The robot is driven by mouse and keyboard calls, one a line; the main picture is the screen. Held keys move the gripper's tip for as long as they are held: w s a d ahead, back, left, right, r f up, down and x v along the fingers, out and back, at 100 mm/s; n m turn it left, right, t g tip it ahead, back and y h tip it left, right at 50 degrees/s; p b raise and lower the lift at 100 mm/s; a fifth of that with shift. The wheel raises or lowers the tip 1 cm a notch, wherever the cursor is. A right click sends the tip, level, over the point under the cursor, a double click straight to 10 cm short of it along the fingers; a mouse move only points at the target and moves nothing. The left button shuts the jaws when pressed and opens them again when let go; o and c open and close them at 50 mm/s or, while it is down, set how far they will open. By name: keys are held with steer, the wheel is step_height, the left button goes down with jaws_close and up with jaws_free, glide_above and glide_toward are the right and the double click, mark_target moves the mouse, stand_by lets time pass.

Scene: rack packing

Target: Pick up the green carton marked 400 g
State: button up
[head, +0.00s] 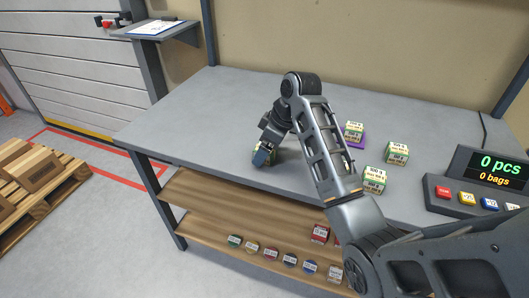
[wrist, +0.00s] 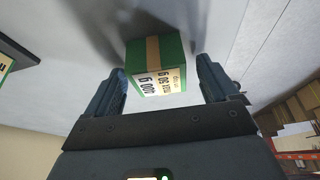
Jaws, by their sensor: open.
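My gripper is open, with a finger on each side of the carton and a visible gap on the right. In the head view my gripper (head: 263,157) is low over the table's left part and hides most of the carton.
A counter display (head: 493,170) is at right. Another green-edged carton (wrist: 4,66) shows at the wrist view's left edge.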

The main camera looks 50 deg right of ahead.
steer(key=shift+w+f, duration=0.1)
steer(key=shift+f, duration=0.25)
steer(key=shift+c, duration=0.2)
steer(key=shift+r, duration=0.1)
steer(key=c, duration=1.3)
steer(key=shift+c, duration=0.2)
